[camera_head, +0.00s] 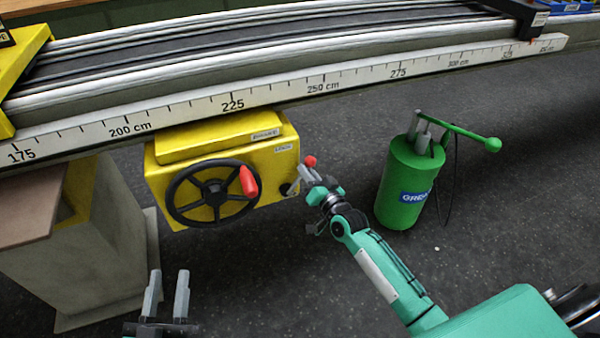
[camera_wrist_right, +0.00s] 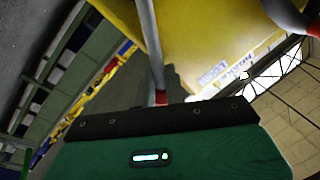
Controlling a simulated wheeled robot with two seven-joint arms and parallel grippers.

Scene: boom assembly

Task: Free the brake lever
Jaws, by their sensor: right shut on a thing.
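The yellow brake box (camera_head: 270,158) sits under the boom rail, with a black handwheel (camera_head: 212,193) and its red handle (camera_head: 249,181) on the front. The brake lever, with a red ball knob (camera_head: 310,161), is at the box's right side. My right gripper (camera_head: 305,177) is at that lever, shut on it just below the knob; the fingers hide most of its shaft. In the right wrist view the yellow box (camera_wrist_right: 205,35) is close, with a label partly readable. My left gripper (camera_head: 167,292) is low at the left, empty, its fingers apart and pointing up.
The long rail with a centimetre scale (camera_head: 290,90) runs above the box. A green canister (camera_head: 408,183) with a pump handle stands on the floor to the right of my right arm. A grey pedestal (camera_head: 118,235) stands at left. The dark floor between is clear.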

